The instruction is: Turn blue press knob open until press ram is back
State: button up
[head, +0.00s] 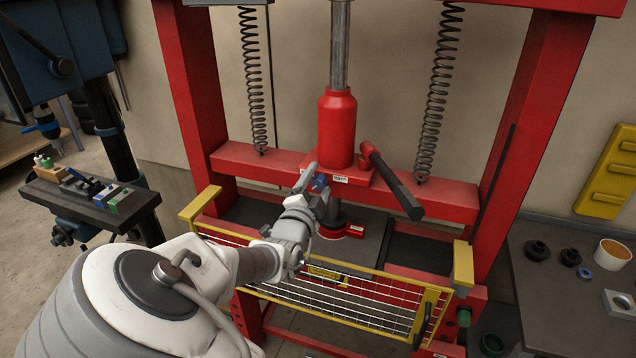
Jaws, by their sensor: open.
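The red shop press has a red bottle jack (337,130) standing on its red crossbeam (450,196). The blue press knob (319,181) sits low at the front left of the jack, partly hidden by my gripper. My gripper (314,182) is open, its fingertips right at the knob. I cannot tell whether the fingers touch it or lie around it. The ram shows as a steel rod (339,45) extending up from the jack to beyond the top of the view. A dark grey part (334,212) hangs below the crossbeam, over a red round piece on the press bed (366,235).
A black-handled pump lever (396,185) sticks out right of the jack. Coil springs (251,80) (438,90) hang on both sides. A yellow-framed mesh guard (340,290) stands in front, below my arm. A bench (560,300) with small parts is at right, a drill press (105,140) at left.

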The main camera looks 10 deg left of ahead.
grip_shut()
jog(key=shift+n, duration=0.3)
jog(key=n+p, duration=0.1)
jog(key=n, duration=0.2)
jog(key=shift+r, duration=0.15)
jog(key=n+p, duration=0.2)
jog(key=n, duration=0.2)
jog(key=shift+n, duration=0.4)
jog(key=n+g+p, duration=0.1)
jog(key=n+p, duration=0.1)
jog(key=n, duration=0.2)
jog(key=shift+s+f+p, duration=0.1)
jog(key=shift+f+p, duration=0.1)
jog(key=shift+p, duration=0.2)
jog(key=shift+d+f+n+h+p, duration=0.1)
jog(key=shift+n+h+p, duration=0.1)
jog(key=shift+n+p, duration=0.75)
jog(key=shift+f+n+h+p, duration=0.1)
jog(key=shift+n+h+p, duration=0.15)
jog(key=shift+n, duration=1.3)
